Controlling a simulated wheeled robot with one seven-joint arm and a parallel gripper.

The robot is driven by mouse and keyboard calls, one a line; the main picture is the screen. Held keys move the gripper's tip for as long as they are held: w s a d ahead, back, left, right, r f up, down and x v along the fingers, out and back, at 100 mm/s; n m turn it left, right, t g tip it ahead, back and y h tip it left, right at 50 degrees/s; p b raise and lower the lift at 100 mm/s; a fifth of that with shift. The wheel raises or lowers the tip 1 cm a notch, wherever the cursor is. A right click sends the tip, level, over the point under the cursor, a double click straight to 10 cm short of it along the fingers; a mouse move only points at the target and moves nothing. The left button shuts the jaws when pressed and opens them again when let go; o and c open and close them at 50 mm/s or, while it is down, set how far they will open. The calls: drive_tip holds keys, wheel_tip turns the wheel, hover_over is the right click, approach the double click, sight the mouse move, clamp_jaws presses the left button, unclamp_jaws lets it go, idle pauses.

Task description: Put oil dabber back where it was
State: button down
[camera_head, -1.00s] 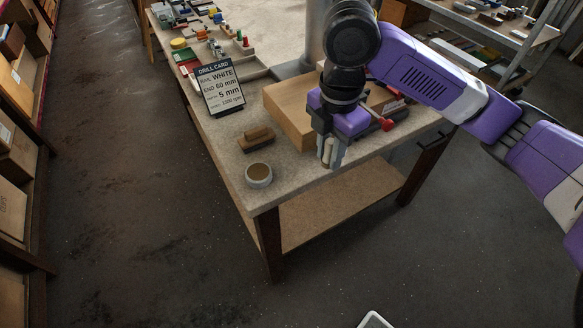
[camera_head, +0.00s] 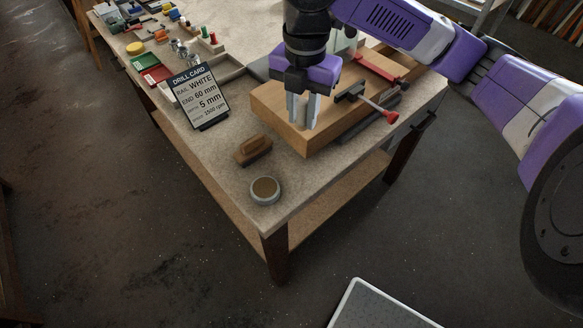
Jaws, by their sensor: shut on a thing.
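My gripper (camera_head: 302,122) points down above the near left part of a wooden block (camera_head: 282,117) on the bench. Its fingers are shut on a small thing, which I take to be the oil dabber. The fingers hide most of it, and its shape cannot be made out. A round grey tin with a brown top (camera_head: 265,190) stands near the bench's front corner, apart from the gripper. A brown wooden-backed brush (camera_head: 253,149) lies between the tin and the block.
A drill card (camera_head: 200,95) stands on the bench (camera_head: 225,172) left of the block. A red-handled clamp (camera_head: 378,110) is at the block's right. Small parts and coloured trays (camera_head: 144,62) lie at the far left. Bare benchtop surrounds the tin. A pale panel (camera_head: 375,308) shows at bottom.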

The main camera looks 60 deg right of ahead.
sight(300, 177)
wheel_tip(300, 177, down, 19)
drive_tip(key=shift+r, duration=0.15)
idle(0.4)
drive_tip(key=shift+f+b, duration=0.25)
drive_tip(key=shift+b, duration=0.1)
drive_tip(key=c, duration=1.2)
unclamp_jaws()
drive_tip(key=shift+r, duration=0.15)
